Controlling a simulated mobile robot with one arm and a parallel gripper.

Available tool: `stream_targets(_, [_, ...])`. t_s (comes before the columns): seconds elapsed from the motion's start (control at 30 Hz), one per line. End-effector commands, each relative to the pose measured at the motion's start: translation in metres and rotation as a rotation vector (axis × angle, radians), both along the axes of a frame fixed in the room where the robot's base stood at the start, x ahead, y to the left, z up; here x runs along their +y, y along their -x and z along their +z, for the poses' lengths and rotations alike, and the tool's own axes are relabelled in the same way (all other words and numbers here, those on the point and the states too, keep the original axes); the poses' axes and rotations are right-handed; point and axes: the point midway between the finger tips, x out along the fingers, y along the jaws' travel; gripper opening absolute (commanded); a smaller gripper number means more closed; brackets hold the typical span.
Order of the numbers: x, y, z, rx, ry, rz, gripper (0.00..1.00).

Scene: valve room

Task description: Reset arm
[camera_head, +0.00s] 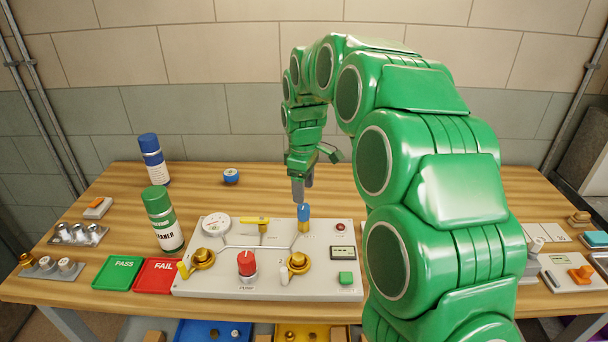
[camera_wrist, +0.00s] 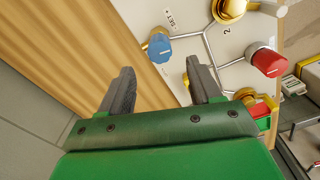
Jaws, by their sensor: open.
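My green arm (camera_head: 430,150) arches over the right side of the workbench, its gripper (camera_head: 302,190) pointing down above the blue knob (camera_head: 304,213) at the back edge of the white valve panel (camera_head: 330,228). In the wrist view my gripper (camera_wrist: 160,85) is open, with its two dark fingers apart and nothing between them. The blue knob (camera_wrist: 158,47) shows there beyond the fingertips. From the head view I cannot tell whether the fingers touch it.
The panel carries a red knob (camera_head: 246,262), a gauge (camera_head: 216,226) and brass valves. Green and blue-capped bottles (camera_head: 163,222) (camera_head: 153,160), a PASS tray (camera_head: 117,272) and a FAIL tray (camera_head: 155,276) stand left. The bench's back is mostly clear.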

Motion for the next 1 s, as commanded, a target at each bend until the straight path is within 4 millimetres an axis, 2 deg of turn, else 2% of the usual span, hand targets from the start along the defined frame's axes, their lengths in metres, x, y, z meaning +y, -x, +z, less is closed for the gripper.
stream_targets(0.17, [-0.011, 0.017, 0.009, 0.007, 0.0, -0.047, 0.63])
stream_targets(0.27, [-0.022, 0.035, 0.02, 0.01, -0.001, -0.101, 0.63])
stream_targets(0.6, [-0.061, 0.11, 0.045, 0.04, 0.004, -0.311, 0.63])
stream_targets(1.0, [-0.104, 0.204, 0.059, 0.07, 0.027, -0.573, 0.63])
